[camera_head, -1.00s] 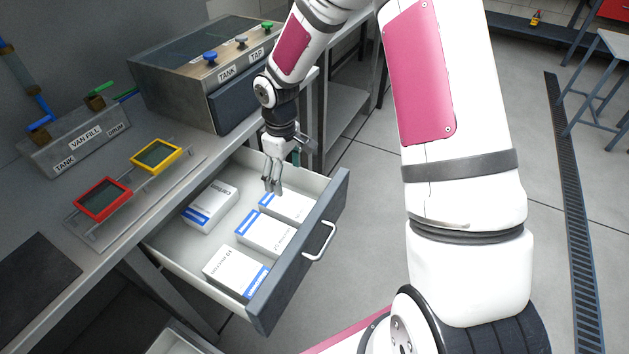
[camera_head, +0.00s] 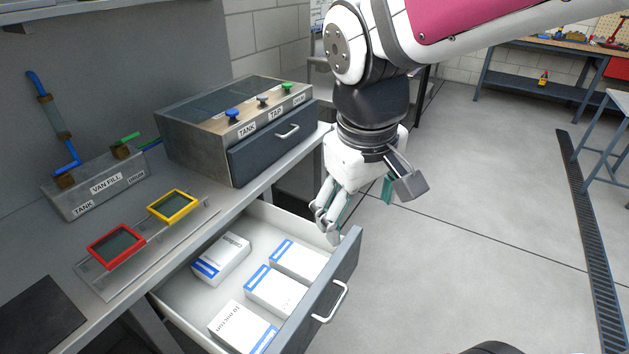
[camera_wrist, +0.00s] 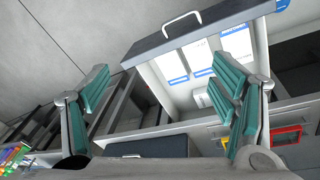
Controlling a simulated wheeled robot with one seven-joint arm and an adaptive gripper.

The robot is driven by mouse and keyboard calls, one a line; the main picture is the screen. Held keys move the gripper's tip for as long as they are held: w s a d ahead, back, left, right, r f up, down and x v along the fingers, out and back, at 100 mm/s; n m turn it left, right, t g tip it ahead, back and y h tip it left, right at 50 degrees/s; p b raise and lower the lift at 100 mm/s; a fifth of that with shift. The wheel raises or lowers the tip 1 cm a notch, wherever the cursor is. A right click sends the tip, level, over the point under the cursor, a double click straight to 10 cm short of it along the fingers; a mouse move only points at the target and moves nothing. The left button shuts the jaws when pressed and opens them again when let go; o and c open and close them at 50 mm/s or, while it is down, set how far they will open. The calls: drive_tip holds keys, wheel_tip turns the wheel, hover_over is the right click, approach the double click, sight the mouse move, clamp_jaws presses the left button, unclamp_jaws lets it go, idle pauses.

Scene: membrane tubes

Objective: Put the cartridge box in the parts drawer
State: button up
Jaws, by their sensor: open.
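The open drawer (camera_head: 345,285) holds several white boxes with blue bands, lying apart from my gripper. One box (camera_head: 221,258) sits at the left; the others (camera_head: 298,260), (camera_head: 275,291), (camera_head: 242,328) line the drawer front. Their print is too small to tell which is the cartridge box. My gripper (camera_head: 328,222) is open and empty, above the drawer's far right corner. In the wrist view, nothing is between its teal-padded fingers (camera_wrist: 165,88). The drawer's dark front (camera_wrist: 200,32) and the boxes show beyond the right finger, which hides part of the drawer.
A metal unit (camera_head: 215,125) with coloured knobs and a shut drawer stands on the bench. Red (camera_head: 116,246) and yellow (camera_head: 172,205) frames sit on a rack near the bench edge. Open floor (camera_head: 450,240) lies right of the drawer.

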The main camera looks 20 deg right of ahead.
drive_tip(key=s+a+m+t+y, duration=0.1)
drive_tip(key=s, duration=0.9)
drive_tip(key=shift+a+r+m, duration=0.3)
drive_tip(key=shift+a+r, duration=0.1)
drive_tip(key=shift+r, duration=0.05)
wheel_tip(320, 180, up, 7)
drive_tip(key=t+p, duration=0.1)
drive_tip(key=p, duration=0.4)
drive_tip(key=shift+t+p, duration=0.3)
